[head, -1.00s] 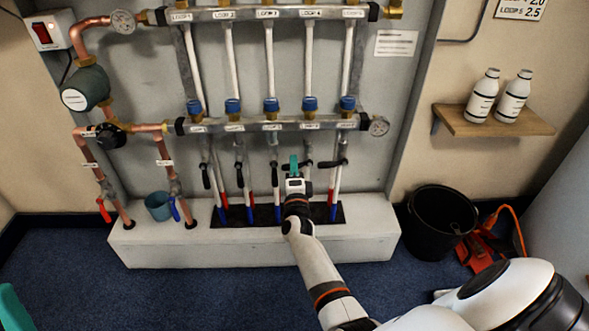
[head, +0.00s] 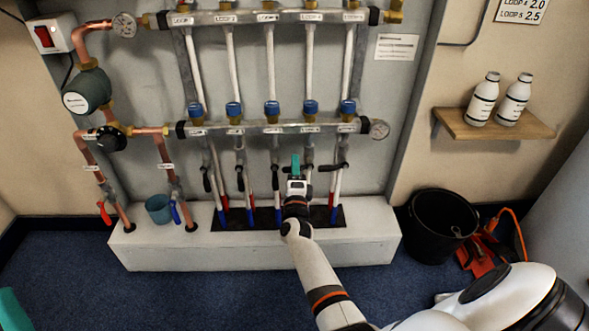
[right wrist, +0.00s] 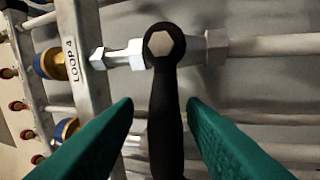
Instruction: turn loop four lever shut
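The loop 4 lever (right wrist: 165,115) is black with a hex nut at its pivot. In the right wrist view it lies across the pale pipe (right wrist: 265,45), by the bar marked LOOP 4 (right wrist: 72,60). My right gripper (right wrist: 159,103) is open, with its teal fingers on either side of the lever and gaps visible. In the head view my right gripper (head: 295,163) is in front of the loop valves and partly hides this lever. A teal tip of my left gripper (head: 10,310) shows at the lower left corner; its opening cannot be seen.
The loop 5 lever (head: 333,167) sits crosswise close to the right of my gripper. The loop 1 lever (head: 207,180) and loop 2 lever (head: 240,180) hang along their pipes. A white plinth (head: 250,250) is below; a black bucket (head: 440,225) stands to the right.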

